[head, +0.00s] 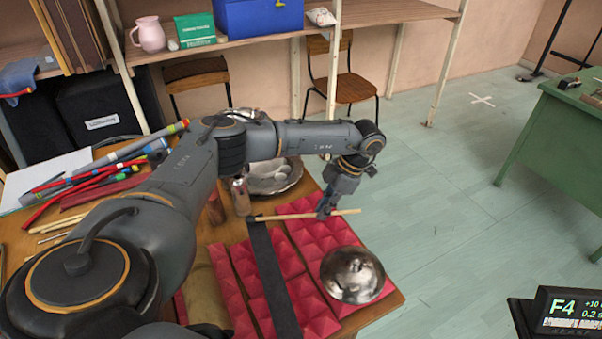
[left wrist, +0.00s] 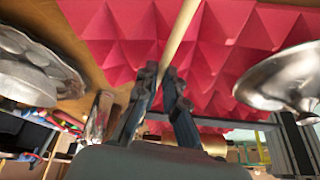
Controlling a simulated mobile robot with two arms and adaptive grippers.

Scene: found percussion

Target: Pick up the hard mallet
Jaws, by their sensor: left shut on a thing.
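The mallet (head: 290,215) has a pale wooden shaft and a small dark head at its left end. It lies level across the far part of the red foam pads in the head view; I cannot tell whether it touches them. My left gripper (head: 325,211) points down and is shut on the shaft, right of the head. In the left wrist view the fingers (left wrist: 162,76) are close together, with the pale mallet shaft (left wrist: 182,30) running up from them. The mallet's head is not clear there. My right gripper is not in view.
Red foam pads (head: 305,236) and a dark strip (head: 271,275) cover the table's right part. A shiny metal dome (head: 352,275) sits on the pads. A metal dish (head: 272,178) and a small shaker-like jar (head: 241,197) stand behind. Sticks and tubes (head: 105,180) crowd the left.

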